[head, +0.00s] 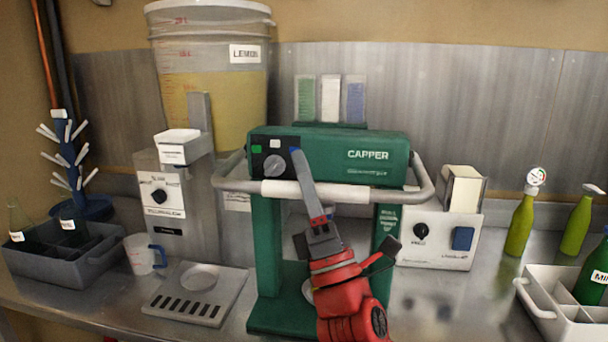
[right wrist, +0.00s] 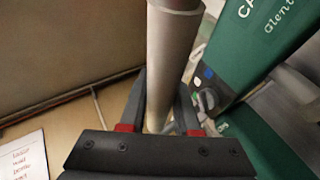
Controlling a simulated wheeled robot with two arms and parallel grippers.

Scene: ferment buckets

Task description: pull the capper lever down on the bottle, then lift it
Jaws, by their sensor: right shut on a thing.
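The green capper (head: 340,152) stands upright on the steel counter. Its lever (head: 370,195) is a grey bar with a pale sleeve, lying across the front near the height of the head block, with a side arm at each end. My right gripper (head: 303,185) comes up from below and is shut on the lever's sleeve, left of its middle. The right wrist view shows the sleeve (right wrist: 172,60) between the two fingers (right wrist: 163,108). My red right wrist covers the space between the capper's posts, so I cannot make out a bottle there. My left gripper is not in view.
Left are a dispenser (head: 165,190), a drip tray (head: 196,300), a measuring jug (head: 142,256) and a grey crate (head: 65,268). Right are a white switch box (head: 440,240), green bottles (head: 521,225) and a pale crate (head: 545,300). A lemon bucket (head: 210,75) stands behind.

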